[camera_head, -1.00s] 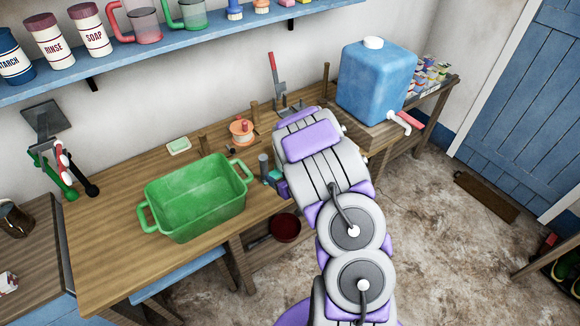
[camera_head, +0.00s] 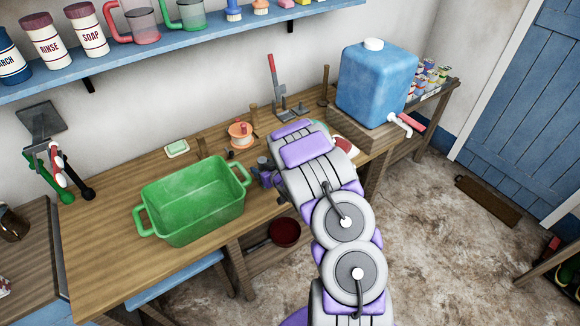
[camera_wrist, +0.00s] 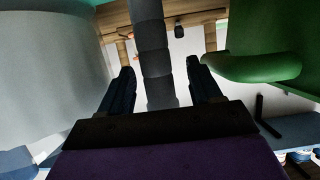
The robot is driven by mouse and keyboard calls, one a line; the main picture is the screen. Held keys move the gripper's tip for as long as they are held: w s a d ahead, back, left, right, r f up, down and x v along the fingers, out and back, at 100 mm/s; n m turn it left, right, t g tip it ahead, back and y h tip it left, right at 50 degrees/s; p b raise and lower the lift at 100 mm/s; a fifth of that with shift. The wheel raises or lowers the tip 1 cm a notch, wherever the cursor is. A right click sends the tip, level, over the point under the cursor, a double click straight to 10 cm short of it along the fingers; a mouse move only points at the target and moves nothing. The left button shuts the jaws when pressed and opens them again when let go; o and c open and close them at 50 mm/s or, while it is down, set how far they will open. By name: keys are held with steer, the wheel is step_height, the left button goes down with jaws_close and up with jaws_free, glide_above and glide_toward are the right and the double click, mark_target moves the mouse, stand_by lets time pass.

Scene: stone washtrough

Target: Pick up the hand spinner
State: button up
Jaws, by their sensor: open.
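No thing here is clearly recognizable as a hand spinner. A dark grey upright post (camera_head: 262,163) stands by the bench's front edge, right of the green tub (camera_head: 192,212). In the wrist view a dark, ringed post (camera_wrist: 155,50), seemingly the same one, stands between the fingers of my gripper (camera_wrist: 160,88). The fingers are apart, one on each side, and I cannot tell whether they touch it. In the head view my gripper (camera_head: 268,178) is partly hidden by my arm. An orange round object with a knob (camera_head: 240,134) sits behind the post.
Soap (camera_head: 177,148) lies behind the tub. A red-handled lever tool (camera_head: 279,88) stands at the wall. A blue water container (camera_head: 376,84) with a tap stands right. A dark red bowl (camera_head: 284,232) sits below the bench. A shelf (camera_head: 180,48) runs above.

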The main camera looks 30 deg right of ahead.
steer(key=shift+w+f, duration=0.25)
steer(key=shift+w, duration=0.2)
steer(key=shift+w+d, duration=0.1)
steer(key=shift+d, duration=0.15)
steer(key=shift+a, duration=0.2)
steer(key=c, duration=0.4)
jaws_close()
